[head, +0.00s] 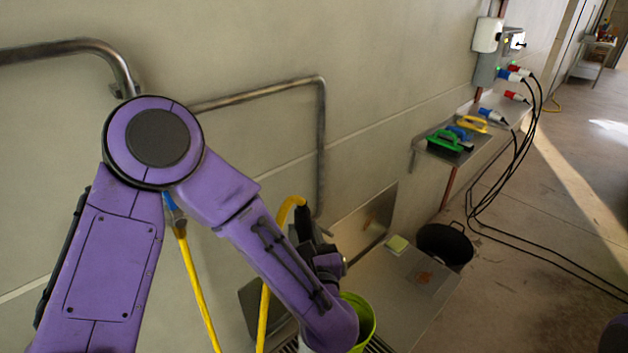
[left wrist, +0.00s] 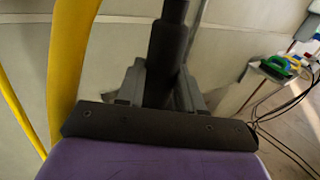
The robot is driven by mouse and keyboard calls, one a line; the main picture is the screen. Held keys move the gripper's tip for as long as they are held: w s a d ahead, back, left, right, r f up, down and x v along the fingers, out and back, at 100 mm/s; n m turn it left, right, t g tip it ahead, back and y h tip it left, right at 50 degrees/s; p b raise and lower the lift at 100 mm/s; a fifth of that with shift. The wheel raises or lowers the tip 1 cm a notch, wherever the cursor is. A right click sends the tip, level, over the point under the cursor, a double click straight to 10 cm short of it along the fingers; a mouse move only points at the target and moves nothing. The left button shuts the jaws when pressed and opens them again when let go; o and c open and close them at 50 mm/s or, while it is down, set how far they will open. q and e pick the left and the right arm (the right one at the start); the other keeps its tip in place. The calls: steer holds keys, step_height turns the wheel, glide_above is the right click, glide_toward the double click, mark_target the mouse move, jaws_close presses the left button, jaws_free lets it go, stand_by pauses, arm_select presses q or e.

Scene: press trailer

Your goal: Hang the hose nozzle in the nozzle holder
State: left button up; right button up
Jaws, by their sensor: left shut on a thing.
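The hose nozzle is a dark, roughly cylindrical piece (head: 303,222) with the yellow hose (head: 264,315) arching from its top. In the left wrist view the dark nozzle (left wrist: 168,45) stands near upright between the two fingers of my left gripper (left wrist: 160,88), which is shut on it. In the head view my left gripper (head: 318,254) is partly hidden by my own forearm and holds the nozzle in front of the wall, above the sink area. I cannot make out the nozzle holder for certain in either view. My right gripper is not in view.
Bent metal pipes (head: 322,140) run along the wall. Below are a metal counter (head: 405,300) with a sponge (head: 397,244), a lime-green bucket (head: 363,318) and a black bucket (head: 445,243). A shelf with brushes (head: 445,140) and hanging black cables (head: 480,190) are at right.

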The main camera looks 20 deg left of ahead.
arm_select(q)
steer(key=shift+a+r, duration=0.15)
steer(key=shift+r, duration=0.25)
steer(key=shift+a, duration=0.25)
steer(key=w+a+f+p, duration=0.1)
steer(key=w+a+f, duration=0.1)
steer(key=a, duration=0.6)
steer(key=shift+w+a+f, duration=0.35)
steer(key=shift+w, duration=0.4)
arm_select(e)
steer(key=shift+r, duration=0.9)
arm_select(q)
steer(key=shift+s, duration=0.1)
